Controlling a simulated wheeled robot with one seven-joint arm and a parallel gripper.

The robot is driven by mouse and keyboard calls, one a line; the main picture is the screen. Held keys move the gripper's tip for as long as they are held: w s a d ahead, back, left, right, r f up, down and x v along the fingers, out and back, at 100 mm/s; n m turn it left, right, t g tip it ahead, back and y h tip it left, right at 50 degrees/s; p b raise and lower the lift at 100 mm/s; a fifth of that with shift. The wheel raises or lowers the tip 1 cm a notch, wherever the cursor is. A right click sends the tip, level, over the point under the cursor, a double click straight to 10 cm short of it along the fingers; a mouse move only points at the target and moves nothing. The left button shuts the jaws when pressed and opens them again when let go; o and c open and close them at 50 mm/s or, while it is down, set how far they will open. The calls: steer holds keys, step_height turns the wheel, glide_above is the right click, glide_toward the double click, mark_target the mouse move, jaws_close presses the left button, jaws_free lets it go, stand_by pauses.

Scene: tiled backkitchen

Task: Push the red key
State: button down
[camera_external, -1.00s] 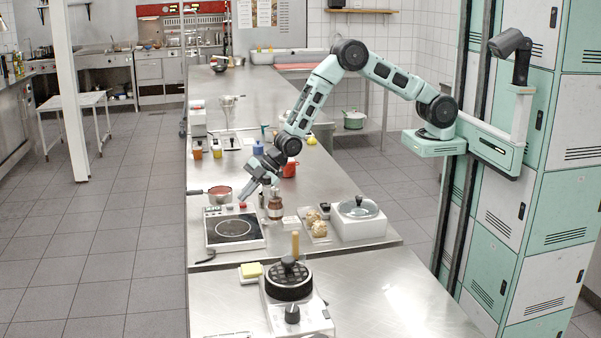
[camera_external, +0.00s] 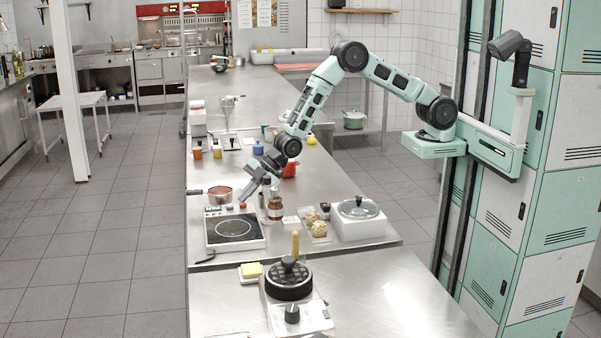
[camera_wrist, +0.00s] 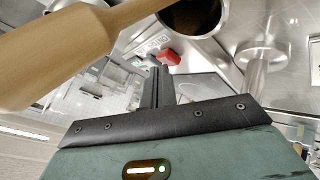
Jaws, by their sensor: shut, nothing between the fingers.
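The red key (camera_external: 242,206) is a small red button at the back right of the hob's control strip. It also shows in the wrist camera view (camera_wrist: 169,56), just beyond my fingertips. The hob (camera_external: 213,240) is a white and steel unit with a dark glass plate and a ring mark. My gripper (camera_external: 243,199) is shut and empty, tilted down with its tips close over the red key. In the wrist view my gripper (camera_wrist: 161,70) has its fingers together beside the key; I cannot tell whether they touch it.
A saucepan (camera_external: 220,192) stands behind the hob. A brown bottle (camera_external: 275,209) stands close right of my gripper, with a red mug (camera_external: 290,169) behind. A wooden handle (camera_wrist: 60,50) crosses the wrist view's near left. The steel counter (camera_external: 375,285) is clear at front right.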

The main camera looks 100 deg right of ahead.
steer(key=shift+r, duration=0.65)
steer(key=shift+r, duration=0.1)
step_height(320, 180, up, 6)
steer(key=p, duration=0.3)
stand_by(0.3)
